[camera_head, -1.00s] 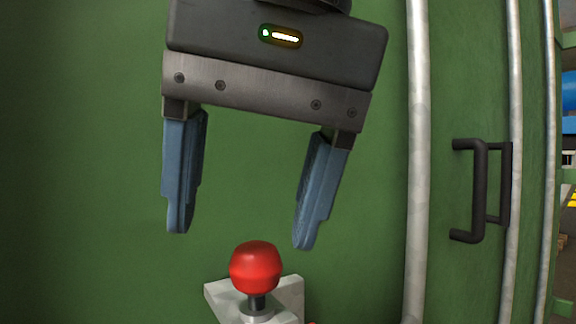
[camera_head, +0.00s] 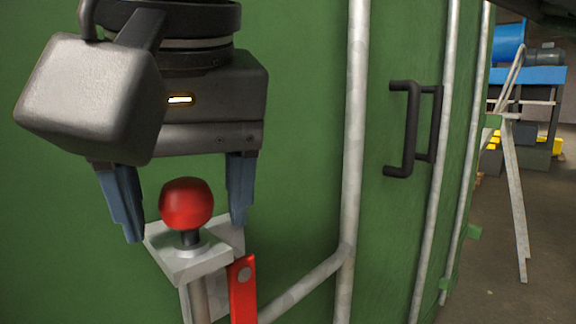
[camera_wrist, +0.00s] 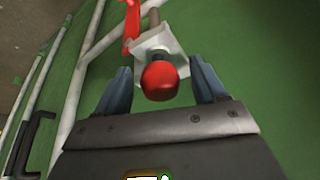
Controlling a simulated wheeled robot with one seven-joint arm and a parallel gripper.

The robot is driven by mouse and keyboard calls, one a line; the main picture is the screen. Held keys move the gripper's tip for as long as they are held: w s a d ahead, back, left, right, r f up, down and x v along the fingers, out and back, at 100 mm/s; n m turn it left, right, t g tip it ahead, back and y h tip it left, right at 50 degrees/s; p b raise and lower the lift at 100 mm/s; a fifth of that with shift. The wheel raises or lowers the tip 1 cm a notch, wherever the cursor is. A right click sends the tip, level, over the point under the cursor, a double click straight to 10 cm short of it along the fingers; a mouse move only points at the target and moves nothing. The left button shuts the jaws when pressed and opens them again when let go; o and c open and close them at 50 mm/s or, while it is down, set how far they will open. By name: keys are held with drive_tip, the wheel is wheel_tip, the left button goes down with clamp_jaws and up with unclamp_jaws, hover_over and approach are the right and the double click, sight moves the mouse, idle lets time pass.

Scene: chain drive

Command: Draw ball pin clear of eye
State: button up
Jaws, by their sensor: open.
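The ball pin has a red ball head (camera_head: 187,204) on a dark neck. It stands upright in the pale bracket (camera_head: 172,262) that forms the eye, with a grey shank (camera_head: 198,302) showing below the plate. My gripper (camera_head: 184,228) is open, with one blue finger on each side of the red ball. In the head view the fingers look apart from the ball. In the wrist view the red ball (camera_wrist: 159,80) lies between the open fingers, with gaps on both sides. The bracket shows beyond it.
A red flat bar (camera_head: 243,290) hangs beside the bracket. A green panel (camera_head: 305,100) stands behind, with pale vertical pipes (camera_head: 354,120) and a black handle (camera_head: 410,128) to the right. A diagonal pipe (camera_head: 300,288) runs close to the red bar.

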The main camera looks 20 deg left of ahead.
drive_tip(key=shift+c, duration=0.3)
drive_tip(key=c, duration=1.2)
